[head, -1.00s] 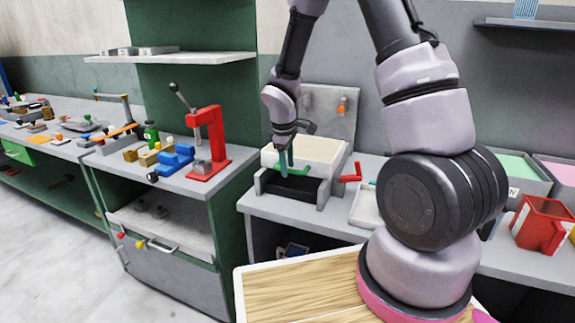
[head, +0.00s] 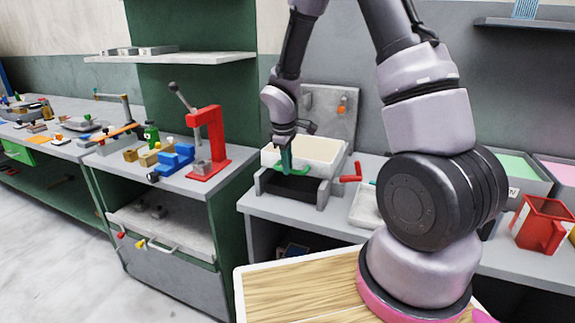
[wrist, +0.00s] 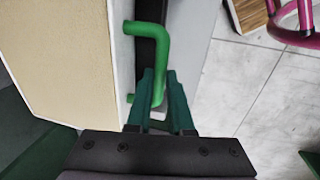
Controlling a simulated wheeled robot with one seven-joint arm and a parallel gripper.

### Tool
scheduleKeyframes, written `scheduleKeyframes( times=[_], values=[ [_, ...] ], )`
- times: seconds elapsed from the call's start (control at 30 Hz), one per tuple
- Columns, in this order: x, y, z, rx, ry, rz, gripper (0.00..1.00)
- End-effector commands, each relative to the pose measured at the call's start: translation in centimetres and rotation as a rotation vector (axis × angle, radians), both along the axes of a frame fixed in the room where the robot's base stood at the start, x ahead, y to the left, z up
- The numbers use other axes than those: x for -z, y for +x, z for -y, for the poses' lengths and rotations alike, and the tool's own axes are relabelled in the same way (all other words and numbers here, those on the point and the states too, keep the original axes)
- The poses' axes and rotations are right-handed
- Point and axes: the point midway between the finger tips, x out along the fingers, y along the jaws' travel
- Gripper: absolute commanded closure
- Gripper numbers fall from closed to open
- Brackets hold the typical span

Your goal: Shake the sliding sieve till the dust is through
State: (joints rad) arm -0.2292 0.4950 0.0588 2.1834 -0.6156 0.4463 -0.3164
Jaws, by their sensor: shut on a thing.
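The sliding sieve (head: 318,152) is a pale cream, white-walled box in a grey frame (head: 322,194) on the bench. A green bar handle (wrist: 157,50) sticks out from its near side and also shows in the head view (head: 301,171). My gripper (wrist: 160,82) has its teal fingers shut on one end of that handle. In the head view my gripper (head: 287,166) reaches down at the front of the sieve. The wrist view shows a flat beige surface (wrist: 55,50) inside the white wall. I cannot make out dust there.
A red lever (head: 351,173) sits right of the frame, beside a pale tray (head: 367,205). A red press (head: 209,145) and blue vice (head: 172,161) stand on the left bench. A red container (head: 541,222) is at far right. A grey panel stands behind the sieve.

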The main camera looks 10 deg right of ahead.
Motion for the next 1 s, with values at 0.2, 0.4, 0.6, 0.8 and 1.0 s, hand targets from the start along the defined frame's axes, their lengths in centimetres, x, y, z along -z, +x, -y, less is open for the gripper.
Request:
scheduleKeyframes(
  times=[0.2, 0.4, 0.6, 0.8, 1.0],
  values=[
    [0.0, 0.0, 0.0, 0.001, 0.0, 0.001, 1.0],
    [0.0, 0.0, 0.0, 0.001, 0.0, 0.001, 1.0],
    [-0.1, 0.0, 0.0, 0.001, 0.0, 0.001, 1.0],
    [0.0, 1.0, 0.8, 0.006, 0.0, 0.002, 1.0],
    [0.0, 4.8, 3.5, 0.006, 0.001, 0.003, 1.0]
  ],
)
